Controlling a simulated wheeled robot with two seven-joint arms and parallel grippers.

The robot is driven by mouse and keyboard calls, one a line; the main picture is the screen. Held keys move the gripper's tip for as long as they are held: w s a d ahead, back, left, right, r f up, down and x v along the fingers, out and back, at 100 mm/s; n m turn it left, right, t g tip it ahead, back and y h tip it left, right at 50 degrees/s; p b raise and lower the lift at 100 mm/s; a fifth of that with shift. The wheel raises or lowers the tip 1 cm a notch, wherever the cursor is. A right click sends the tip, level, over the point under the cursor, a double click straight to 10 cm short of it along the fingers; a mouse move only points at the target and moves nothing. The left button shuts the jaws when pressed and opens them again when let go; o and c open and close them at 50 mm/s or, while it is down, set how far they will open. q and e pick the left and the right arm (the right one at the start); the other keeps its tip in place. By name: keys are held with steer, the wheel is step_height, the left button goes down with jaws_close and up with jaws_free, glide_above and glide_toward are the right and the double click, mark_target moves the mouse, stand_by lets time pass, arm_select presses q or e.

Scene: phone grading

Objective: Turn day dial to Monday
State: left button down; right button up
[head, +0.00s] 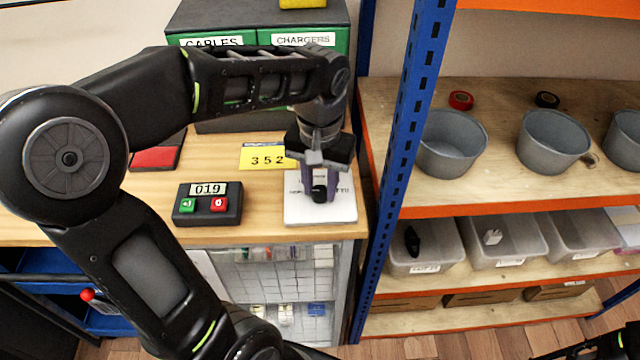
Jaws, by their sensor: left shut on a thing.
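The day dial is a white square plate (338,212) with black lettering, lying near the right end of the wooden counter. A black knob (320,192) stands on it. My left gripper (320,190) reaches down from above, its purple-grey fingers closed around the knob. The gripper and fingers hide part of the lettering, so the day that the knob points to cannot be read. My right gripper does not show; only a dark piece of an arm is at the lower right corner.
A black box (232,212) with an "019" display and green and red buttons sits left of the dial. A yellow "352" card (262,157) lies behind it. Green drawers marked CABLES and CHARGERS (305,38) stand at the back. A blue post (408,130) and shelves with grey bowls (452,145) are at right.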

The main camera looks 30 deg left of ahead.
mark_target(320, 191)
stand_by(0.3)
arm_select(q)
steer(key=c, duration=1.1)
jaws_free()
steer(key=shift+o, duration=0.2)
step_height(320, 191, up, 8)
steer(key=shift+f, duration=0.1)
